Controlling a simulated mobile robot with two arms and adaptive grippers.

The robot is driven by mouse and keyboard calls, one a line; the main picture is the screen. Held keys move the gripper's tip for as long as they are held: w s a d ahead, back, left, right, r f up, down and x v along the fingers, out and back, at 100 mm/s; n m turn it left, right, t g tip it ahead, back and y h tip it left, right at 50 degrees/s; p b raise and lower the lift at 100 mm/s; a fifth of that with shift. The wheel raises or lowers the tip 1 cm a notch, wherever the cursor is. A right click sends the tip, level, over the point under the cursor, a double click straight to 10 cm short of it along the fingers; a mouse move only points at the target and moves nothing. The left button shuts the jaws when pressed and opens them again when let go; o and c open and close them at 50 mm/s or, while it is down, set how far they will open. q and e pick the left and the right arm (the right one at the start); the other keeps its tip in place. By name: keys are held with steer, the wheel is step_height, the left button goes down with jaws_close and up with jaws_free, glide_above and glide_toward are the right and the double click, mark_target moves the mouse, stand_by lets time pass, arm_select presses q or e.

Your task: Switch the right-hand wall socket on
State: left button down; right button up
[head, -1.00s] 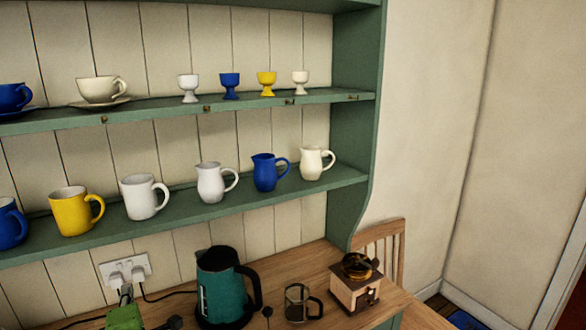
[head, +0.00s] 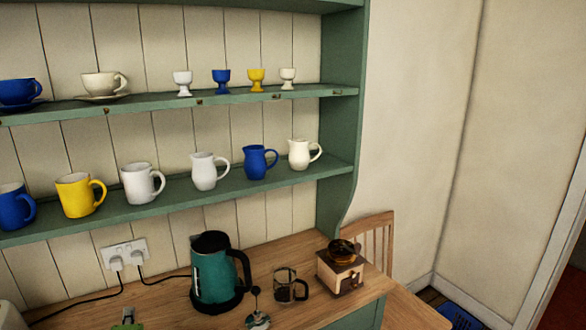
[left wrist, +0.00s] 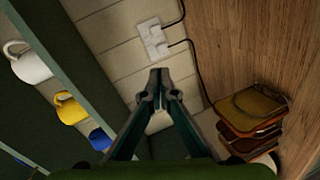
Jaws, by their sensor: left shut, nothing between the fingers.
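A white double wall socket (head: 125,253) is on the panelled wall below the shelves, with two white plugs and black cords in it. It also shows in the left wrist view (left wrist: 152,38), beyond the fingertips. Its switches are too small to read as on or off. My left gripper (head: 127,314) shows only its tip at the bottom edge of the head view, below the socket and apart from it. In the left wrist view its fingers (left wrist: 159,78) are shut and empty, pointing toward the socket. My right gripper is not in view.
On the counter stand a teal kettle (head: 213,276), a glass press (head: 289,286) and a coffee grinder (head: 340,266). Mugs and jugs line the lower green shelf (head: 170,198) above the socket. A brown stacked object (left wrist: 252,112) shows in the left wrist view.

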arm_select(q)
steer(key=s+d+f+m+g+h, duration=0.25)
steer(key=s+d+f+m, duration=0.3)
steer(key=s+m, duration=0.4)
steer(key=s+d+f+m+g+h, duration=0.2)
steer(key=s+d+f+m+g, duration=0.35)
steer(key=s, duration=0.75)
steer(key=s+d+f+m+g+h, duration=0.25)
steer(key=s+d+f+m, duration=0.25)
steer(key=s+d+m, duration=0.45)
step_height(320, 180, down, 30)
steer(key=s+a+r+n+b, duration=0.1)
steer(key=s+a+n+b, duration=0.15)
steer(key=b, duration=0.25)
steer(key=s+a+f+g+b, duration=0.1)
steer(key=s+f+b, duration=0.1)
steer(key=s+f, duration=0.7)
steer(key=s+a+f+g+b, duration=0.1)
steer(key=s+a+f+b, duration=0.1)
steer(key=s+f, duration=0.6)
step_height(320, 180, down, 6)
steer(key=shift+s+r+m+b, duration=0.2)
steer(key=shift+s+m+b, duration=0.2)
steer(key=shift+b, duration=0.1)
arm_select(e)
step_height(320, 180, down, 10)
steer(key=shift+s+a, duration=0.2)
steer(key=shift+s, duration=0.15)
